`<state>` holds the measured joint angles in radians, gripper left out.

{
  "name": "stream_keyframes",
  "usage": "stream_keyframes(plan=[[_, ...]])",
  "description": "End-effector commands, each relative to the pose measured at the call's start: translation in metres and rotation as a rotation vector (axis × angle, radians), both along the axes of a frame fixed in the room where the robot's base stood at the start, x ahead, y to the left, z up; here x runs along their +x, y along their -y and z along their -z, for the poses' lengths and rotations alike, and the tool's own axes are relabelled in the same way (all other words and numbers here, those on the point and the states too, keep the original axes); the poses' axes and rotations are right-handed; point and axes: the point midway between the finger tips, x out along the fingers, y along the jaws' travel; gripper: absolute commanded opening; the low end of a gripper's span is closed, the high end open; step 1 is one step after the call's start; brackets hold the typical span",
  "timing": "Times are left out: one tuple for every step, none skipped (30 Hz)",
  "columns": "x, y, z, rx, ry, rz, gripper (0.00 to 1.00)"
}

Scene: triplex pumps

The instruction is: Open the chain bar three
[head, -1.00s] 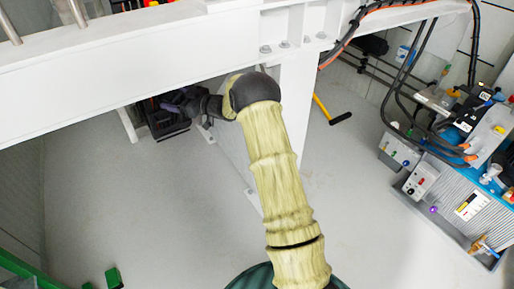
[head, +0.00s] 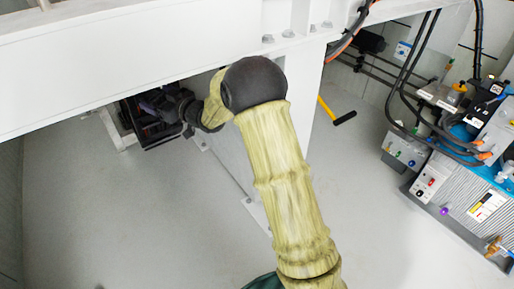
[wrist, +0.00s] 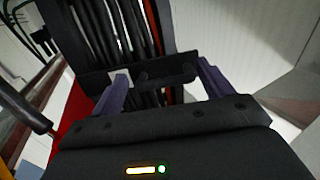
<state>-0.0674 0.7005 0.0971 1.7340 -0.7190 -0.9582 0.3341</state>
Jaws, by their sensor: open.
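In the wrist view, a dark crossbar (wrist: 94,80) spans a bundle of black hoses (wrist: 125,30) in a cable chain. I cannot tell from any marking whether it is bar three. My gripper (wrist: 162,72) is open, its two purple fingers apart at the crossbar with part of the bar between them. I cannot tell whether the fingers touch it. In the head view my gripper (head: 158,103) is at a dark chain assembly (head: 135,125) under the white beam, and the beam and my arm hide much of it.
The white beam (head: 150,50) runs over my arm, and a white post (head: 302,85) stands right of my elbow. A yellow bar with a black grip (head: 343,118) is behind the post. Equipment with hoses (head: 470,160) stands at right. The floor at left (head: 80,200) is clear.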

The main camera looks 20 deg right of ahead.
Motion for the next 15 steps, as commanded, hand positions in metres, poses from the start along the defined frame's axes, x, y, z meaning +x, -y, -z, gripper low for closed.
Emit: stream_keyframes(plan=[[-0.005,0.004,-0.003,0.0,-0.001,0.0,0.79],[-0.007,0.006,-0.004,0.001,-0.001,-0.001,0.79],[-0.011,0.009,-0.003,0.001,-0.002,-0.001,0.79],[-0.014,0.01,-0.004,0.001,-0.002,-0.002,0.79],[-0.017,0.012,-0.004,0.001,-0.001,-0.002,0.79],[-0.022,0.017,-0.004,0.001,-0.001,-0.002,0.79],[-0.025,0.02,-0.004,0.0,-0.001,-0.002,0.79],[-0.028,0.023,-0.004,0.001,-0.001,-0.002,0.79],[-0.032,0.027,-0.004,0.001,-0.002,-0.001,0.79],[-0.036,0.031,-0.004,0.001,-0.002,-0.001,0.79],[-0.04,0.034,-0.004,0.002,-0.001,0.0,0.79],[-0.044,0.039,-0.004,0.0,-0.001,0.001,0.79],[-0.048,0.042,-0.004,0.002,-0.001,0.002,0.79],[-0.051,0.045,-0.004,0.002,-0.001,0.001,0.79],[-0.056,0.05,-0.004,0.001,-0.002,0.001,0.79]])
